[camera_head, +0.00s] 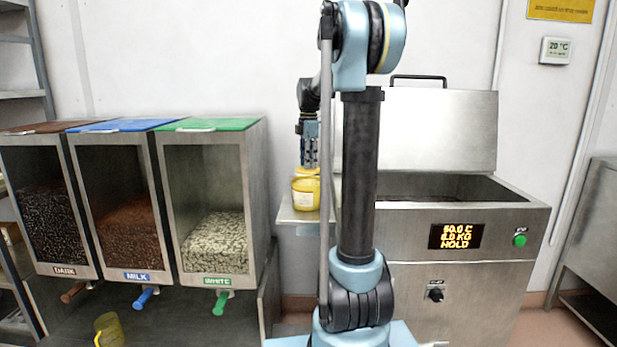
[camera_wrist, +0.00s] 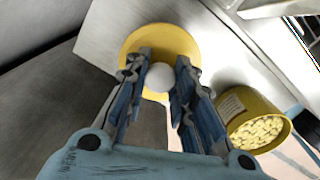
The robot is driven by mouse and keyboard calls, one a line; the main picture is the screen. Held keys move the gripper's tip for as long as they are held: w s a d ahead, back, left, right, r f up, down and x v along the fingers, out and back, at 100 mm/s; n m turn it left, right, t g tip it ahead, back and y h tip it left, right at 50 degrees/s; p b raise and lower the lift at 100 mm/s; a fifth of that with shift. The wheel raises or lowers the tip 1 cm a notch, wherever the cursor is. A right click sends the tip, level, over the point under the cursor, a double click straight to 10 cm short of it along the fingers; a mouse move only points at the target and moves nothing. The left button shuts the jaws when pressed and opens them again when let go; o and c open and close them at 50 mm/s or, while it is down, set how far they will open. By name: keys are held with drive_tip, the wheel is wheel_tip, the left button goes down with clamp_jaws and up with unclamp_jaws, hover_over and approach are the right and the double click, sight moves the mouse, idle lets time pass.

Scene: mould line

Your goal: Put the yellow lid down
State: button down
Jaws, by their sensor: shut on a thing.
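The yellow lid (camera_wrist: 142,40) is a round disc with a pale knob (camera_wrist: 160,77) in the middle. My gripper (camera_wrist: 160,72) has its two fingers on either side of the knob and is shut on it. In the head view the lid (camera_head: 306,171) is under my gripper (camera_head: 309,160), just above and behind the yellow tin as seen there. The yellow tin (camera_wrist: 252,112) stands open beside the lid in the wrist view, with a label and pale pieces inside. The tin also shows in the head view (camera_head: 305,196). I cannot tell whether the lid touches the shelf.
A small steel shelf (camera_head: 289,215) bears the tin. To its left stand hoppers marked dark (camera_head: 70,270), milk (camera_head: 137,276) and white (camera_head: 217,281). A steel machine (camera_head: 455,290) with raised cover is on the right. A yellow jug (camera_head: 110,330) is at the lower left.

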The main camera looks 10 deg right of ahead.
sight(308, 173)
drive_tip(key=shift+f, duration=2.85)
drive_tip(key=c, duration=1.4)
unclamp_jaws()
drive_tip(key=shift+o, duration=0.2)
drive_tip(key=shift+r, duration=0.1)
wheel_tip(308, 173, up, 12)
drive_tip(key=shift+s+f, duration=0.1)
